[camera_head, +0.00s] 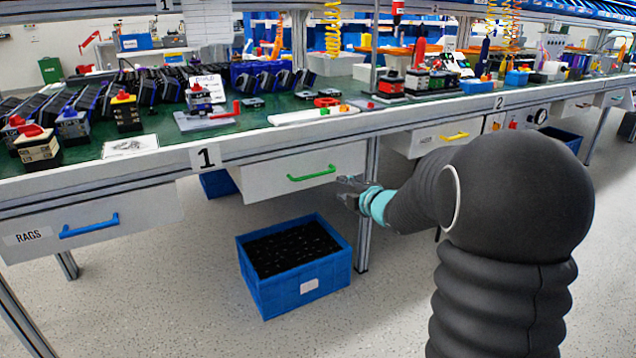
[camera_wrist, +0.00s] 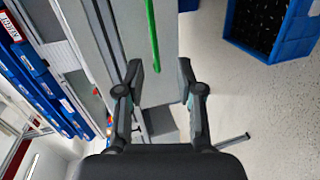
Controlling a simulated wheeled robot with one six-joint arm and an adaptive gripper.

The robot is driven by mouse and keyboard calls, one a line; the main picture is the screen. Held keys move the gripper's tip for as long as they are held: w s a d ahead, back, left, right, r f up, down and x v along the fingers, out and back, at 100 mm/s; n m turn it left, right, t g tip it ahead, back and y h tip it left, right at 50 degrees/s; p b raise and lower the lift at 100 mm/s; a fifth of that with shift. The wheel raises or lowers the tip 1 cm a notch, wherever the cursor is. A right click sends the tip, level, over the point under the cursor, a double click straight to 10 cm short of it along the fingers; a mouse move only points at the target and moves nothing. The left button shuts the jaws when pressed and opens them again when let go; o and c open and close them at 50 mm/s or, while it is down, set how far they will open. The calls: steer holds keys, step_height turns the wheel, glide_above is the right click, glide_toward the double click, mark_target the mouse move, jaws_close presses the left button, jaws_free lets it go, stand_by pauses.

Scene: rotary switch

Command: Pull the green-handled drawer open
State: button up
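The white drawer (camera_head: 262,184) with the green handle (camera_head: 311,173) hangs under the bench at station 1. Its front looks about level with the bench edge. My gripper (camera_head: 347,188) is at the right of the handle, in front of the drawer's right end, apart from the handle. In the wrist view my gripper (camera_wrist: 159,70) is open, with its two fingers spread and nothing held. The green handle (camera_wrist: 152,35) runs up from between the fingertips in that picture, beyond them. The drawer front (camera_wrist: 169,45) shows behind it. How far the fingertips stand from the drawer is hard to tell.
A blue crate (camera_head: 296,285) with dark contents stands on the floor below the drawer. A bench leg (camera_head: 368,215) is just right of the drawer. A blue-handled drawer (camera_head: 95,225) is at left, a yellow-handled drawer (camera_head: 432,138) at right. The bench top (camera_head: 250,122) is crowded.

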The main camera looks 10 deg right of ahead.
mark_target(316, 175)
steer(key=shift+n+y, duration=0.3)
steer(key=shift+n, duration=0.3)
steer(key=x, duration=0.4)
steer(key=a+x, duration=0.1)
steer(key=x, duration=0.4)
steer(key=r+x, duration=0.1)
steer(key=x, duration=0.4)
steer(key=shift+a+p, duration=0.2)
steer(key=shift+p, duration=0.1)
